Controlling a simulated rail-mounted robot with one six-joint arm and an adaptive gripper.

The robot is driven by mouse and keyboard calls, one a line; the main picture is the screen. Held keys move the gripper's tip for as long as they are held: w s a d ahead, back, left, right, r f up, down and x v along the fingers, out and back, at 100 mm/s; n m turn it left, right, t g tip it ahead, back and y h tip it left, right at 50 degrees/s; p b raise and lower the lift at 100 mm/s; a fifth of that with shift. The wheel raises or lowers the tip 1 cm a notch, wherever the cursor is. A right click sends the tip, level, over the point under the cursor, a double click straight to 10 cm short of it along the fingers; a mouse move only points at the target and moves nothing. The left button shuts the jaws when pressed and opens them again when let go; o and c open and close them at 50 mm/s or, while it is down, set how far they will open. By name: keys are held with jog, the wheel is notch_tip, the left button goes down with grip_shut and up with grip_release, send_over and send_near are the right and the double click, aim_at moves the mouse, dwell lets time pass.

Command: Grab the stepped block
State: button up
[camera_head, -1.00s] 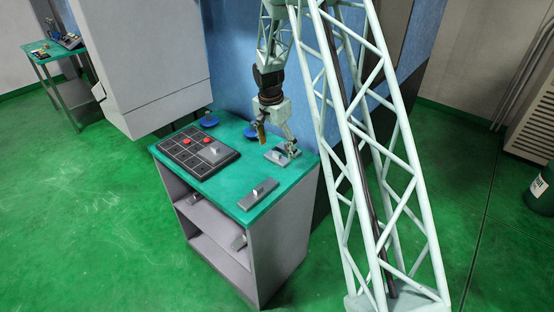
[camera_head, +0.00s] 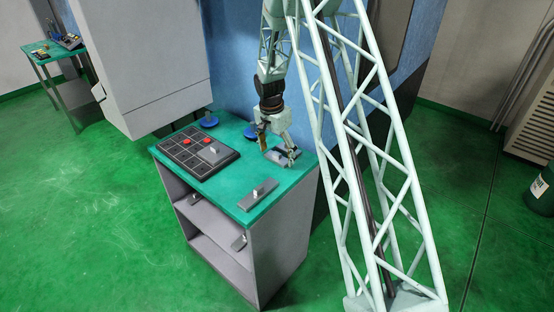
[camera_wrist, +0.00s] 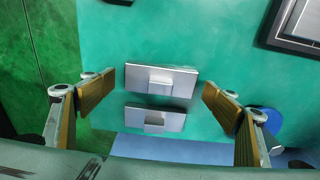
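Two grey metal blocks, each a flat plate with a raised smaller step, lie one behind the other on the teal bench top. In the wrist view the upper block (camera_wrist: 186,82) and the lower block (camera_wrist: 114,116) lie side by side, with a narrow gap between them. My gripper (camera_wrist: 159,83) is open, with one finger to each side of the upper block and no visible contact. In the head view my gripper (camera_head: 278,154) is low over the bench's right rear part and partly hides the blocks (camera_head: 282,155). I cannot tell which one is the stepped block.
Another grey block (camera_head: 258,195) lies at the bench's front. A black gridded tray (camera_head: 177,155) holds red pieces and a grey block (camera_head: 214,153). Blue round bases (camera_head: 209,122) stand along the rear edge.

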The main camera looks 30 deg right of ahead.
aim_at(277, 153)
jog(key=c, duration=1)
jog(key=shift+r, duration=0.15)
jog(key=shift+r, duration=1.7)
jog(key=s+a, duration=0.1)
jog(key=s, duration=0.4)
jog(key=s+a+r, duration=0.1)
jog(key=s+a, duration=0.1)
jog(key=s, duration=0.3)
jog(key=s+a, duration=0.1)
jog(key=s, duration=0.4)
jog(key=shift+s+a+r, duration=0.15)
jog(key=shift+a, duration=0.05)
